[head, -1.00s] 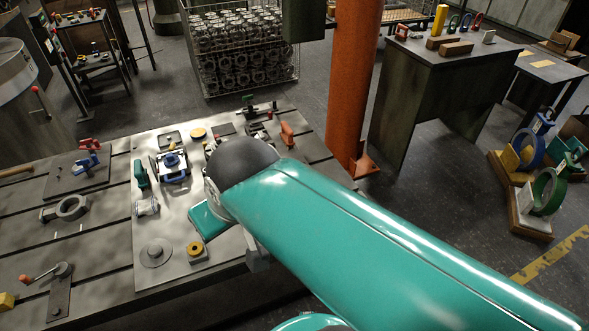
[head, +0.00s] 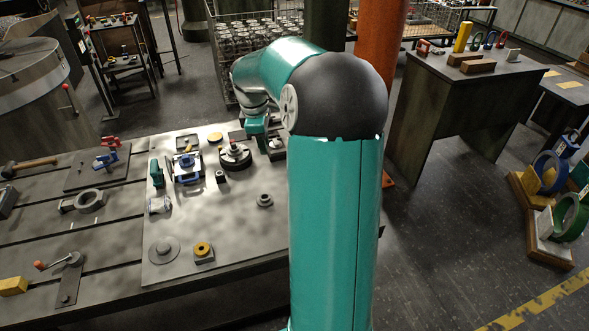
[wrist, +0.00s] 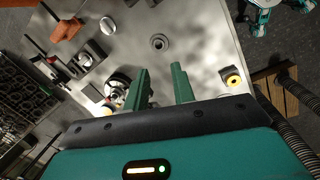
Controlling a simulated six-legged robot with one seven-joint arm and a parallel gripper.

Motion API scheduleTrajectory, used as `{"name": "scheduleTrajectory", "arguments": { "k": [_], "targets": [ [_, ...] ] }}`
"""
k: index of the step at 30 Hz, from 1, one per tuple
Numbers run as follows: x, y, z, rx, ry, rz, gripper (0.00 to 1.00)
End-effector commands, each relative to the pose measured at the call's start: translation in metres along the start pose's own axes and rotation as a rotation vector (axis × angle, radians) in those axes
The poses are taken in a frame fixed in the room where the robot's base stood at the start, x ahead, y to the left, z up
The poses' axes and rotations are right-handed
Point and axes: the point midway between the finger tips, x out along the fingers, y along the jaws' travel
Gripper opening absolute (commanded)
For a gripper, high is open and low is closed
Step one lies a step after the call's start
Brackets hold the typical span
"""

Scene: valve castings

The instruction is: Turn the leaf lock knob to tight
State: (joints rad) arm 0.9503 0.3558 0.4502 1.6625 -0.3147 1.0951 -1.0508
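My gripper (wrist: 159,70) is open and empty in the wrist view, its two green fingers apart above the grey plate (wrist: 200,45). In the head view my own arm hides the fingers. I cannot tell for certain which part is the leaf lock knob. A blue clamp-like fixture (head: 187,165) stands at the plate's back left. Marks for tight are too small to see.
A flanged bush (head: 265,200), a yellow-topped block (head: 203,252) and a low grey disc (head: 164,250) stand on the plate. A green clamp (head: 156,173) is at its left. An orange post (head: 381,45) rises behind my arm.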

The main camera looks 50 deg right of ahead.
Motion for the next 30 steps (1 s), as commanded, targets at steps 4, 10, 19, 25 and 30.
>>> {"name": "scheduleTrajectory", "arguments": {
  "k": [4,10,19,25,30],
  "targets": [
    [0.054,0.05,0.058,-0.055,0.034,-0.07,0.25],
    [0.099,0.082,0.115,-0.109,0.083,-0.109,0.25],
    [0.126,0.085,0.126,-0.127,0.096,-0.119,0.25],
    [0.163,0.079,0.12,-0.128,0.097,-0.12,0.25],
    [0.197,0.075,0.117,-0.128,0.097,-0.119,0.25]
  ]
}}
